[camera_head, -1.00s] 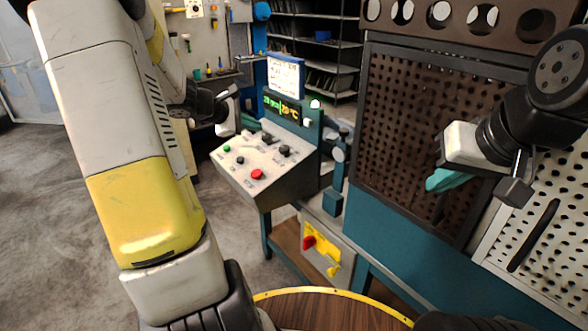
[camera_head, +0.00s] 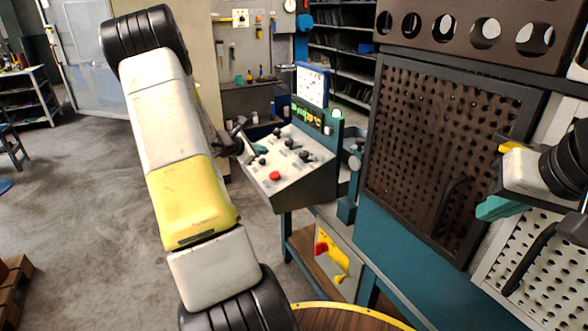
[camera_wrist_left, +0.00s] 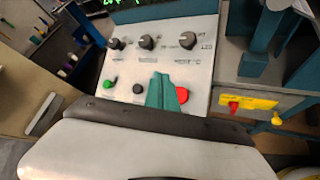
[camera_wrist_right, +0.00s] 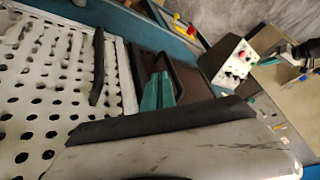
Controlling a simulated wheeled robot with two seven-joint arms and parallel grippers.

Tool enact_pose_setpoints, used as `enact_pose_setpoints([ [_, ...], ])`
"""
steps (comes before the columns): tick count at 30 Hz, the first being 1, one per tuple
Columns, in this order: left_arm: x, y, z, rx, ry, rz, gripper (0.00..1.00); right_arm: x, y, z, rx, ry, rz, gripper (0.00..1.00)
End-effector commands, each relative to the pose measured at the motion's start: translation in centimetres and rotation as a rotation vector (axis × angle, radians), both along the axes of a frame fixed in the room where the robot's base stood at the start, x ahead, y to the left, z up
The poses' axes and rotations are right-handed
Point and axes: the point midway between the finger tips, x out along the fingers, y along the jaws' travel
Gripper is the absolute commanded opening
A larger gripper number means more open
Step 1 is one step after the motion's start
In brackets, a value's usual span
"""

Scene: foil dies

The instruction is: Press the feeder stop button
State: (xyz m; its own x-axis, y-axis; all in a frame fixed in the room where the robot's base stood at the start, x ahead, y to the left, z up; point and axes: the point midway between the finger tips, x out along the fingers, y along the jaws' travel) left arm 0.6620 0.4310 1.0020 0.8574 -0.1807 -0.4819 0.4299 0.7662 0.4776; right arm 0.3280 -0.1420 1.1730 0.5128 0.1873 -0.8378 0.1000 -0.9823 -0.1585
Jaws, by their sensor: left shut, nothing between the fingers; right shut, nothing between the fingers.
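A red button (camera_head: 274,175) sits at the lower front of the sloped grey control panel (camera_head: 299,181). My left gripper (camera_head: 261,148) is shut and empty over the panel's left part, up and left of the red button. In the left wrist view its teal fingertips (camera_wrist_left: 161,91) appear just left of the red button (camera_wrist_left: 183,95), slightly overlapping its edge. I cannot tell the gap in height. A green button (camera_wrist_left: 110,83) and a black button (camera_wrist_left: 138,88) are further left. My right gripper (camera_head: 502,207) is shut and empty, beside the perforated panels. The button labels are unreadable.
Several black knobs (camera_wrist_left: 148,42) stand on the panel's upper part. A display (camera_head: 312,84) rises behind it. A yellow plate with a red switch (camera_head: 321,248) is below right. Dark perforated panel (camera_head: 420,135) stands right. Open floor lies left.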

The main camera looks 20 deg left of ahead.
Motion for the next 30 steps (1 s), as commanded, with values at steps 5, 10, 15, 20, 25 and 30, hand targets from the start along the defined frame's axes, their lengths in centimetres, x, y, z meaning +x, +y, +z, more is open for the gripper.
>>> enact_pose_setpoints([
  [5, 0.5, -0.6, -2.3, -0.002, 0.002, -0.002, 0.00, 0.0, 0.0, 0.0, 0.000, 0.000, 0.000, 0.00],
  [10, 1.1, -1.1, -4.6, -0.003, 0.001, -0.002, 0.00, 0.0, 0.0, 0.0, 0.000, 0.000, 0.000, 0.00],
  [15, 1.6, -1.5, -6.4, 0.000, 0.002, -0.003, 0.00, 0.0, 0.0, 0.0, 0.000, 0.000, 0.000, 0.00],
  [20, 1.8, -1.6, -7.3, 0.001, 0.000, -0.001, 0.00, 0.0, 0.0, 0.0, 0.000, 0.000, 0.000, 0.00],
  [25, 1.9, -1.7, -7.6, 0.002, 0.000, -0.002, 0.00, 0.0, 0.0, 0.0, 0.000, 0.000, 0.000, 0.00],
  [30, 1.9, -1.6, -7.6, 0.002, 0.000, -0.002, 0.00, 0.0, 0.0, 0.0, 0.000, 0.000, 0.000, 0.00],
])
